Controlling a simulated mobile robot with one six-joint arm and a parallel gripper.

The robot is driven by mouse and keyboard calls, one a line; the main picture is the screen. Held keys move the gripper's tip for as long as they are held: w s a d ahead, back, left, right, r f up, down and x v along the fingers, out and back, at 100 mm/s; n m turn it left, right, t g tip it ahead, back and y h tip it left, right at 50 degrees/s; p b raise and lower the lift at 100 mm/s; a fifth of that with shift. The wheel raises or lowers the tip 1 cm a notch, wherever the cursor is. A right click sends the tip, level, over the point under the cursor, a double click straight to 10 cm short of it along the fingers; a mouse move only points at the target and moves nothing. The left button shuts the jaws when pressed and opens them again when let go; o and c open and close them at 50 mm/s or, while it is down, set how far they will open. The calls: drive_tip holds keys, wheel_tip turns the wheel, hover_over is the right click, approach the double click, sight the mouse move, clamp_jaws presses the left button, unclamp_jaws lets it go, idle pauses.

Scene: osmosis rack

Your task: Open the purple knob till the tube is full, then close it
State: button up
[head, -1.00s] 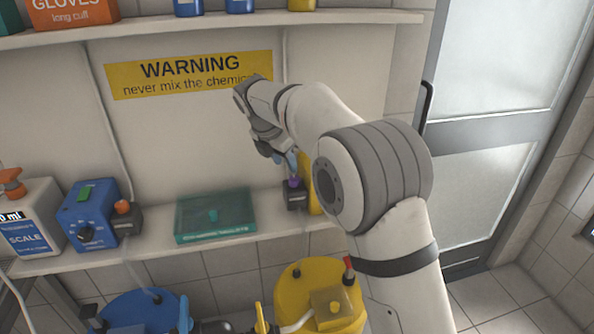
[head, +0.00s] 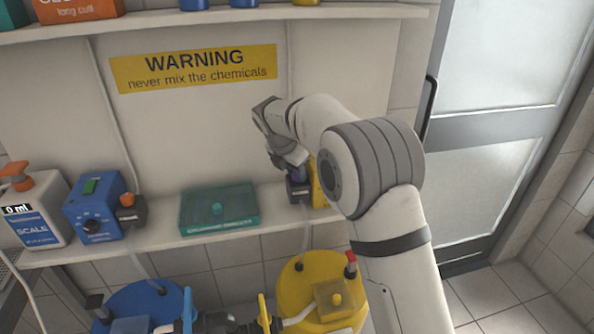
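The purple knob (head: 298,174) sits on a small black valve block (head: 299,190) on the lower shelf, partly hidden by my gripper. My gripper (head: 292,163) is right above the knob, pointing down. I cannot tell whether its fingers are open or shut on the knob. A clear tube (head: 306,238) hangs below the black block toward the yellow tank (head: 291,286); its fill cannot be made out.
A blue box with a dial (head: 93,208) and an orange knob (head: 127,199) stand left on the shelf. A teal box (head: 218,208) lies between them and my gripper. A yellow object (head: 319,193) stands right beside the valve. A blue tank (head: 147,300) is below.

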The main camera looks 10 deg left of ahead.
drive_tip(key=c, duration=0.4)
drive_tip(key=shift+r+m+p, duration=0.1)
drive_tip(key=shift+m+p, duration=0.3)
drive_tip(key=shift+p, duration=0.15)
drive_tip(key=m+p, duration=0.1)
drive_tip(key=m+h+p, duration=0.1)
drive_tip(key=p, duration=0.1)
drive_tip(key=shift+w+a+r+m+g, duration=0.1)
drive_tip(key=shift+a+r+m+g, duration=0.1)
drive_tip(key=shift+m+g, duration=0.2)
drive_tip(key=m+p, duration=0.2)
drive_tip(key=m+g+h+p, duration=0.1)
drive_tip(key=m+p, duration=0.1)
drive_tip(key=shift+w+f+m+g+p, duration=0.1)
drive_tip(key=shift+w+m+g+p, duration=0.1)
drive_tip(key=shift+m+g+p, duration=0.1)
drive_tip(key=m+p, duration=0.1)
drive_tip(key=m+g+p, duration=0.1)
drive_tip(key=m, duration=0.2)
drive_tip(key=shift+w+a+f+g+p, duration=0.1)
drive_tip(key=shift+w+g+p, duration=0.2)
drive_tip(key=shift+p, duration=0.1)
drive_tip(key=shift+f+m+g, duration=0.1)
drive_tip(key=shift+m+g, duration=0.6)
drive_tip(key=shift+m, duration=1.4)
drive_tip(key=shift+w, duration=0.1)
